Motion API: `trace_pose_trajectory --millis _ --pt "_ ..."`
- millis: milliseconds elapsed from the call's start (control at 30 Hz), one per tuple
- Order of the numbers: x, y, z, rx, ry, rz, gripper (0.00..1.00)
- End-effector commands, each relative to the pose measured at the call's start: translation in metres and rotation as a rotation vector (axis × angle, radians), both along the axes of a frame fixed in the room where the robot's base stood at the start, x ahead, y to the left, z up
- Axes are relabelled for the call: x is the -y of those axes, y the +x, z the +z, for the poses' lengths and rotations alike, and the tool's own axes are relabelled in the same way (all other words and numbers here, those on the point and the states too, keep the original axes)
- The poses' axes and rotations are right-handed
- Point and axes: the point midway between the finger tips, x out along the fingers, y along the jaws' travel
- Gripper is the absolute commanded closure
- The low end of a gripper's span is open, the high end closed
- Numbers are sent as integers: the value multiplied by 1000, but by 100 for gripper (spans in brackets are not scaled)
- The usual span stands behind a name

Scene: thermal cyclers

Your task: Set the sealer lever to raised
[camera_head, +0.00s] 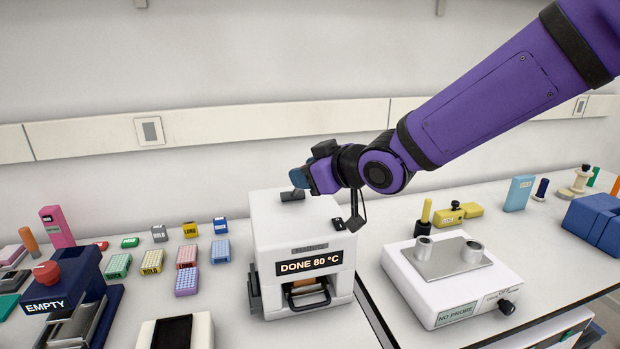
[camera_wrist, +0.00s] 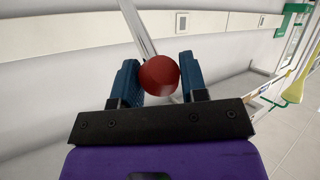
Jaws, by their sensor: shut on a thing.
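The sealer is a white boxy machine (camera_head: 302,231) with a "DONE 80 °C" display on its front. The sealer lever shows in the wrist view as a metal rod with a red ball knob (camera_wrist: 159,75). My gripper (camera_head: 300,178) is just above the top of the machine, by a dark slot plate (camera_head: 291,195). In the wrist view my gripper (camera_wrist: 160,88) has its blue fingers on either side of the lever, shut on it near the knob. In the head view the fingers hide most of the lever, so its angle is hard to tell there.
A white unit (camera_head: 452,277) labelled "NO PROBE" stands to the right. A dark blue "EMPTY" device (camera_head: 60,292) with a red knob is at the left. Several small coloured racks (camera_head: 187,281) lie between it and the sealer. The wall rail (camera_head: 260,118) runs behind.

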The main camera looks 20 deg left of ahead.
Motion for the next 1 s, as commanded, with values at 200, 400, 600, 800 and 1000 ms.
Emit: trace_pose_trajectory --millis 200,400,600,800,1000 --pt "-2 2 5 6 10 -1 100" --pt "-2 3 6 6 12 -3 49" --pt "-1 2 4 4 8 -3 36" --pt "1 2 4 4 7 -4 36" --pt "16 -5 11 4 7 -6 36"
